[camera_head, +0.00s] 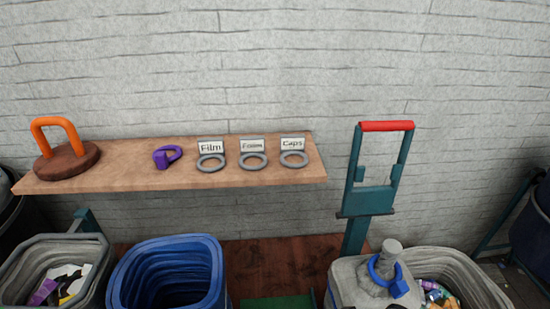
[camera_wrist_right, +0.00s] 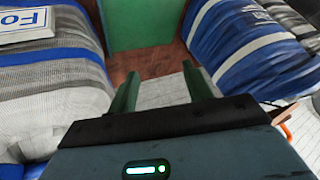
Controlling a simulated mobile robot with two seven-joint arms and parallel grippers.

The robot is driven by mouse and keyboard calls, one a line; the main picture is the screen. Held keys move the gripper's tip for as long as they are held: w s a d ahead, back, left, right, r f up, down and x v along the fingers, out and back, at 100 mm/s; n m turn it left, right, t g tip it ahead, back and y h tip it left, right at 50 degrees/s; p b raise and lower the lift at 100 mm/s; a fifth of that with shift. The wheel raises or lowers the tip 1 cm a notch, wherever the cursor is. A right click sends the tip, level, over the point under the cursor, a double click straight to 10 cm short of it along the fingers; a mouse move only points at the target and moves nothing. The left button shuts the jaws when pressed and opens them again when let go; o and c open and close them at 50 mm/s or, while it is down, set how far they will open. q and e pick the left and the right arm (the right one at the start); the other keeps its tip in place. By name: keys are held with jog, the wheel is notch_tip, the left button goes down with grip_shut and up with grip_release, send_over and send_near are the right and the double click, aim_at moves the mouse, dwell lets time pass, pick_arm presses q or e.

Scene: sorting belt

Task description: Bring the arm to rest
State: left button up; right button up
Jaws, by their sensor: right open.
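My right gripper (camera_wrist_right: 162,90) shows in the right wrist view. A grey bale with blue bands is to the left of the fingers, and a blue-and-white striped bale is to the right. I see no contact between the fingers and either bale. Neither gripper shows in the head view, and my left gripper is in no view.
A wooden shelf (camera_head: 120,180) holds an orange handle (camera_head: 57,125), a purple ring tag (camera_head: 163,158) and grey rings labelled Film, Foam and Caps. Below stand a grey bin (camera_head: 90,245), a blue bin (camera_head: 170,243), a red-handled teal frame (camera_head: 370,200) and a grey container (camera_head: 350,275).

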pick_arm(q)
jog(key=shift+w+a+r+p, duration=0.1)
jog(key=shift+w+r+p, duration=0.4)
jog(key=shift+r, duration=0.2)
pick_arm(e)
jog(key=s+d+f+m+t+h, duration=0.1)
jog(key=s+d+f+t, duration=0.1)
jog(key=s, duration=0.8)
jog(key=s+d+f+m+t+h, duration=0.1)
jog(key=s+d+f, duration=0.3)
jog(key=s, duration=0.7)
jog(key=shift+s+d+f+m+t+h, duration=0.15)
jog(key=shift+s+d+m+t+h, duration=0.2)
jog(key=shift+d+t+h, duration=0.4)
